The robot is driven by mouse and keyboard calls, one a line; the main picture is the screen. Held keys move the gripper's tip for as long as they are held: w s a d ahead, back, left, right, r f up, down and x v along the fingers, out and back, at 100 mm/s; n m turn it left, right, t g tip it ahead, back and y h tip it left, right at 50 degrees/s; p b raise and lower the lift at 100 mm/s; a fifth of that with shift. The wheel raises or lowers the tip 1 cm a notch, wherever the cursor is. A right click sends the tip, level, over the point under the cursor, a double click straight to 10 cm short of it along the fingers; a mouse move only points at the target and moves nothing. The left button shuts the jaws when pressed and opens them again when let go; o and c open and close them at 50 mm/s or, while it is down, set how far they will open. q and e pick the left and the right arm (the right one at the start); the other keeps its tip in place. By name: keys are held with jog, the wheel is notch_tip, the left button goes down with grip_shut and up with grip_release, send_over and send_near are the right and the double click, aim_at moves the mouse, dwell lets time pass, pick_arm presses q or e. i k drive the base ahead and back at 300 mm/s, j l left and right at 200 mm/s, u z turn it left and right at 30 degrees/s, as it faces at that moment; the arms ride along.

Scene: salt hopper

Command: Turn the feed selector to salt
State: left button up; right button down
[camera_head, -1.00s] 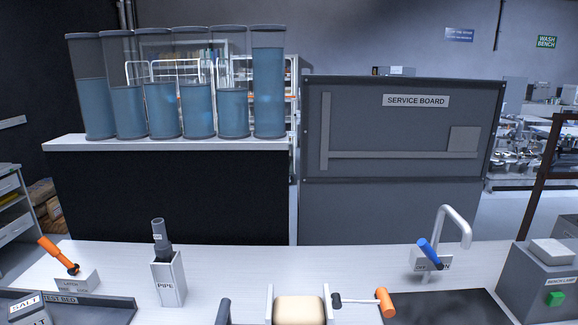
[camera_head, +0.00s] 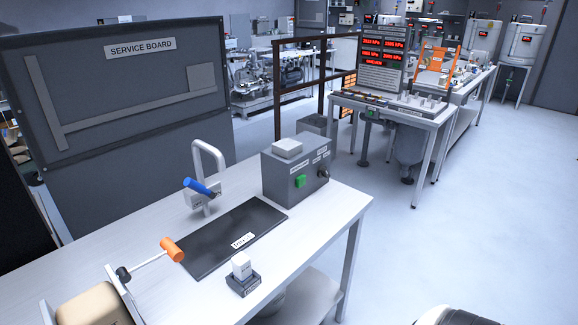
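I cannot make out a feed selector with a readable salt marking in the current head view. A grey control box (camera_head: 296,172) on the near bench has a green button (camera_head: 300,181) on its front and a small dark knob (camera_head: 323,173) on its right side. The small labels by the knob are too small to read. A farther table carries a dark panel with red number readouts (camera_head: 382,54) and a row of small controls along its front edge, too small to tell apart. Neither of my grippers is in view.
The near bench (camera_head: 220,297) holds a tap with a blue lever (camera_head: 198,187), a dark mat (camera_head: 225,243), an orange-headed mallet (camera_head: 172,249) and a white block (camera_head: 241,266) in a dark holder. A brown frame (camera_head: 277,90) stands behind. Open floor (camera_head: 450,220) lies right.

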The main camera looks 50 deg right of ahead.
aim_at(323, 172)
jog(key=z, duration=1.5)
jog(key=i+l+u, duration=0.1)
jog(key=i+l, duration=0.05)
